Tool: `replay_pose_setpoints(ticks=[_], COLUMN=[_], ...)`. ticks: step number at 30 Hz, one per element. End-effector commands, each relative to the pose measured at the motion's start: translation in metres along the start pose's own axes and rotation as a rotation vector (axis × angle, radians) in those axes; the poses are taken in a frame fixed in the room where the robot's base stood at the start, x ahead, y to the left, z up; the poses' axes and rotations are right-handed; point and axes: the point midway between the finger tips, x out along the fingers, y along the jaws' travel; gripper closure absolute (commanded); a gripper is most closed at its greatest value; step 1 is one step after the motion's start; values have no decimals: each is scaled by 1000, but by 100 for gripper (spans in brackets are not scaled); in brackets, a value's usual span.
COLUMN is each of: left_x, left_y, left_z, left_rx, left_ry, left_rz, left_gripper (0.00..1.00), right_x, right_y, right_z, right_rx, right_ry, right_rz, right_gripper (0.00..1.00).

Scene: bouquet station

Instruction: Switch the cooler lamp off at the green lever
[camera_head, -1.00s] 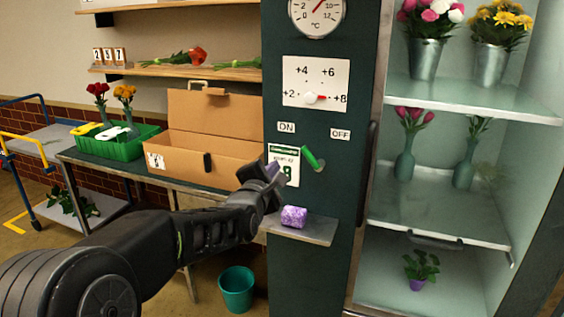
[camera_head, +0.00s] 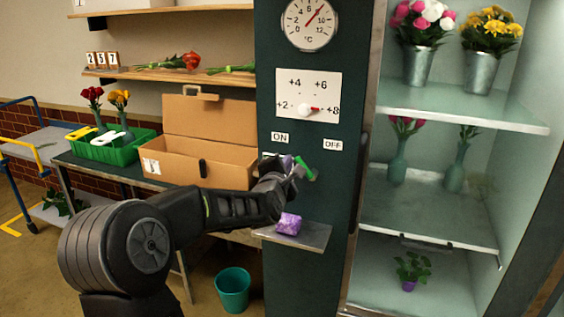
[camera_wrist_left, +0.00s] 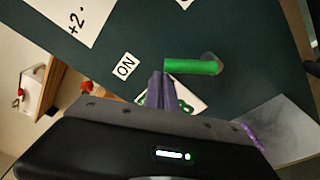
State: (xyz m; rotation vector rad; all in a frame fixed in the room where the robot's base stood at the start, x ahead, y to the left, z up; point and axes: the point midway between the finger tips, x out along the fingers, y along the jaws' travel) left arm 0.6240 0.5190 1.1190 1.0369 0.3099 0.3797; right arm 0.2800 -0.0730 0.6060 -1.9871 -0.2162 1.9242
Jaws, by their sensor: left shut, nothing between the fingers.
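The green lever (camera_head: 305,168) is on the dark green cooler front, below and between the ON label (camera_head: 280,138) and the OFF label (camera_head: 333,145). Its free end points up and left, toward the ON side. In the left wrist view the lever (camera_wrist_left: 190,67) runs left from its round grey pivot. My left gripper (camera_head: 289,163) is shut and empty, just left of the lever's free end. In the left wrist view its fingertips (camera_wrist_left: 161,80) are close beside that end; I cannot tell whether they touch. My right gripper is out of view.
A small shelf (camera_head: 315,237) with a purple block (camera_head: 288,224) juts out below the lever. A dial plate (camera_head: 308,95) is above it. Glass shelves (camera_head: 455,112) with flowers stand to the right. A cardboard box (camera_head: 210,130) is left, and a teal bucket (camera_head: 233,290) is on the floor.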

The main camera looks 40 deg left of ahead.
Motion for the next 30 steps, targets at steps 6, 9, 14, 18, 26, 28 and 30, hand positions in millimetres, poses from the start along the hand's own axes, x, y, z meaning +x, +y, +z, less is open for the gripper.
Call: replay_pose_setpoints(ticks=[6, 9, 14, 18, 26, 28, 30], left_x=[0, 0, 0, 0, 0, 0, 0], left_y=[0, 0, 1, 3, 5, 5, 6], left_z=[0, 0, 0, 0, 0, 0, 0], left_rx=[0, 2, 19, 43, 77, 89, 105], left_ry=[-1, -1, -2, -2, -2, -3, -4], left_rz=[0, 1, 4, 7, 12, 14, 16], left_gripper=[100, 100, 100, 100, 100, 100, 100], right_x=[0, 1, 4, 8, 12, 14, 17], right_y=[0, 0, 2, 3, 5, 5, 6], right_z=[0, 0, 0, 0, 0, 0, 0], right_rx=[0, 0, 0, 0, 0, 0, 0], right_ry=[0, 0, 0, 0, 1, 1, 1], right_rz=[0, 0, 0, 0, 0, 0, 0], right_gripper=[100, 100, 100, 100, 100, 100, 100])
